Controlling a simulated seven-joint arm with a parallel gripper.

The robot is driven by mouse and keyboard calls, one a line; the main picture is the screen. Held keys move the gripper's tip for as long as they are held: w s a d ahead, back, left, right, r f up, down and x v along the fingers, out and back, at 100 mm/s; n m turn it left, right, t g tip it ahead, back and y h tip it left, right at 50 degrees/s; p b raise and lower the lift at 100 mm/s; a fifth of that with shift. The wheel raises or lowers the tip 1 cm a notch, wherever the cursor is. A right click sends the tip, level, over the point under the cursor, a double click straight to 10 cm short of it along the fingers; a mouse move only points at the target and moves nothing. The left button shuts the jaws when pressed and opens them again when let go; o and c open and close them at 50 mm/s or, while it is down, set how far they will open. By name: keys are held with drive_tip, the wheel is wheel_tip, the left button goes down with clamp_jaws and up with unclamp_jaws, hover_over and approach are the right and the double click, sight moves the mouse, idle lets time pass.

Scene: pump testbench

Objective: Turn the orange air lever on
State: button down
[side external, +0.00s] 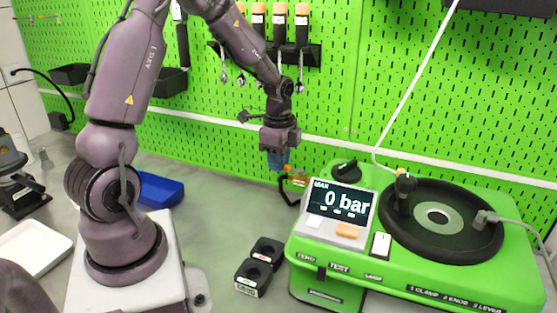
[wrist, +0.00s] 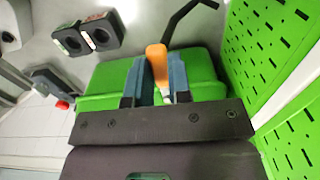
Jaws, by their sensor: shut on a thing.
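The orange air lever (wrist: 157,62) stands between the two blue fingers of my gripper (wrist: 156,78) in the wrist view. My gripper is shut on it. In the side view my gripper (side external: 277,162) points down at the back left corner of the green testbench (side external: 460,283). Only a small orange part of the lever (side external: 287,170) shows there, beside the fingertips. A brass-coloured fitting (side external: 299,180) and a black hose sit just below. The display (side external: 343,200) on the bench reads "0 bar".
A black round plate (side external: 440,250) with a clamp and a hose fitting is on the bench top. A black knob (side external: 346,170) stands behind the display. Two black blocks (side external: 253,277) lie on the table left of the bench. A green pegboard (side external: 350,90) rises behind.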

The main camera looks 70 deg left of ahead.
drive_tip(key=c, duration=1)
unclamp_jaws()
drive_tip(key=shift+c, duration=0.2)
drive_tip(key=shift+r, duration=0.1)
wheel_tip(320, 180, up, 13)
